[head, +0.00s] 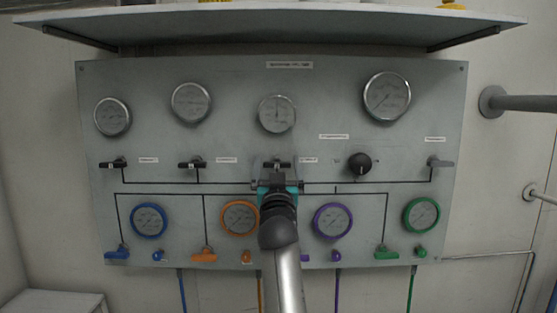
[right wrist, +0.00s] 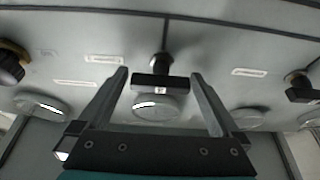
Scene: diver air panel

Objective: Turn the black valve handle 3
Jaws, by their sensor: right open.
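The black valve handle 3 (head: 278,163) is a short horizontal bar in the middle of the panel's handle row. It lies level, with a small white mark on its front, in the right wrist view (right wrist: 158,82). My right gripper (head: 277,184) is in front of it and partly covers its surroundings. In the right wrist view my right gripper (right wrist: 160,74) is open, with one finger on each side of the handle and a gap on both sides. Whether the fingertips reach the handle's depth is hard to tell. My left gripper is not in view.
Two similar black handles, one at far left (head: 113,163) and one nearer (head: 191,164), stand to the left. Gauges sit above and below; a shelf (head: 290,18) overhangs the panel.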

